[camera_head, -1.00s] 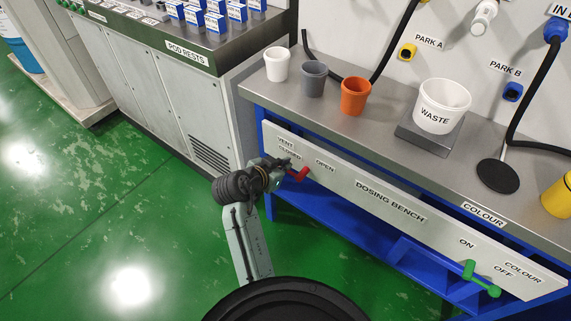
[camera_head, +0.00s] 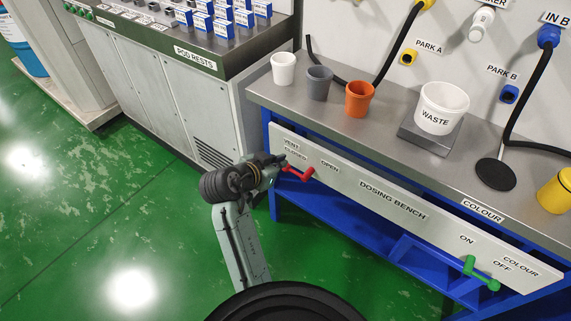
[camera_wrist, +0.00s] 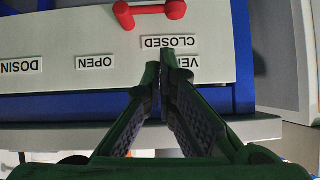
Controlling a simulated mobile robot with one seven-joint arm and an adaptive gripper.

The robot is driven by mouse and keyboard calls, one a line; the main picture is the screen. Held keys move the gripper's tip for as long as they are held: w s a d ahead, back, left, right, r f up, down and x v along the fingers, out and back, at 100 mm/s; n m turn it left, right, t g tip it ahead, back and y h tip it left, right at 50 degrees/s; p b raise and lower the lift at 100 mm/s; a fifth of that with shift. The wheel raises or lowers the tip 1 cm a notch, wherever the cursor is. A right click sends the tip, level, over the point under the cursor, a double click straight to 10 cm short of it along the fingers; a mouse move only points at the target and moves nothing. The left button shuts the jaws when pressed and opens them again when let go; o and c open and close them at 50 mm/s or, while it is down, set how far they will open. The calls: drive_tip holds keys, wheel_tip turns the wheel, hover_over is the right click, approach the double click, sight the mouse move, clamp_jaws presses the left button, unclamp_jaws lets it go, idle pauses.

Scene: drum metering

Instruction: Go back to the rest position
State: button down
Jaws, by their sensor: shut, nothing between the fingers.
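My gripper (camera_wrist: 162,72) is shut and empty in the wrist view, its fingertips in front of the "VENT CLOSED" label (camera_wrist: 168,42) on the bench's front panel. In the head view my gripper (camera_head: 278,160) is small and dark, near the left end of that panel. The red vent handle (camera_head: 298,174) shows just right of my fingertips in the head view. In the wrist view the red handle (camera_wrist: 150,10) lies crosswise at the top, apart from the fingertips. My arm folds up from the bottom of the head view.
The dosing bench (camera_head: 390,195) carries white, grey and orange cups, a waste bucket (camera_head: 442,108) on a scale and a yellow container (camera_head: 556,190). A green handle (camera_head: 482,273) sits at the panel's right. The pod rests counter (camera_head: 190,60) stands left. Green floor is clear at left.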

drive_tip(key=v, duration=0.5)
drive_tip(key=shift+w+b, duration=0.1)
drive_tip(key=shift+b, duration=0.2)
